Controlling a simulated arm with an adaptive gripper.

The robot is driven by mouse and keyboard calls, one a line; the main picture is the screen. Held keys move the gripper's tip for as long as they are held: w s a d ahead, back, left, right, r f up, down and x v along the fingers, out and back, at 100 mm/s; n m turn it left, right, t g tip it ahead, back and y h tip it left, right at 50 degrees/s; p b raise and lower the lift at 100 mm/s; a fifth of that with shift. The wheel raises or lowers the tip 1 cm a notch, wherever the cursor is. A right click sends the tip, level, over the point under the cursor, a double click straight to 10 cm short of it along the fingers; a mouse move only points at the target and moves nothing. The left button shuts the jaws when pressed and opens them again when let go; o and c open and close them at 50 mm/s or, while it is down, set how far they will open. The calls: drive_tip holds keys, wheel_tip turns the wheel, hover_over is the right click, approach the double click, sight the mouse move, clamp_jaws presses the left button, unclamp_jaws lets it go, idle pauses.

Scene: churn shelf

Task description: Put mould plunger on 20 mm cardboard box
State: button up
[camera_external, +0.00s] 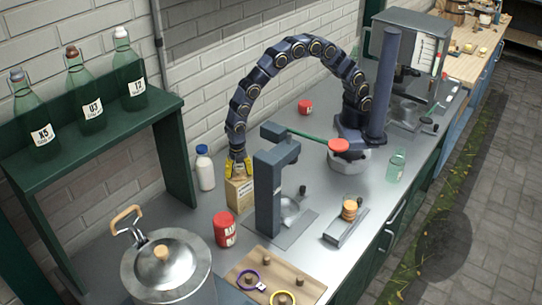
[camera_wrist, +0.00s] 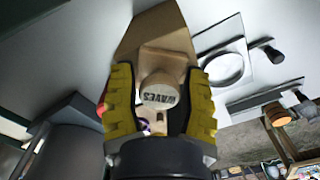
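The mould plunger (camera_wrist: 158,92) is pale wood with a round end marked "WAVES". In the wrist view it lies between the two yellow fingers of my gripper (camera_wrist: 160,72), which look closed on its sides. The cardboard box (camera_external: 240,195) stands on the counter directly below my gripper (camera_external: 238,168) in the external view. Its brown top also shows beyond the plunger in the wrist view (camera_wrist: 155,30). The plunger is over the box; I cannot tell whether it touches. In the external view the fingers largely hide the plunger.
A white bottle (camera_external: 205,170) stands left of the box, a red tin (camera_external: 224,230) in front, and a grey press (camera_external: 270,195) close to its right. A steel pot (camera_external: 165,262) and a wooden tray (camera_external: 308,290) are nearer. A green shelf (camera_external: 90,150) with bottles is at left.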

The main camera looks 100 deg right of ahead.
sight(239, 167)
idle(0.3)
wheel_tip(239, 167, up, 11)
drive_tip(key=shift+a+r, duration=0.1)
drive_tip(key=shift+r, duration=0.55)
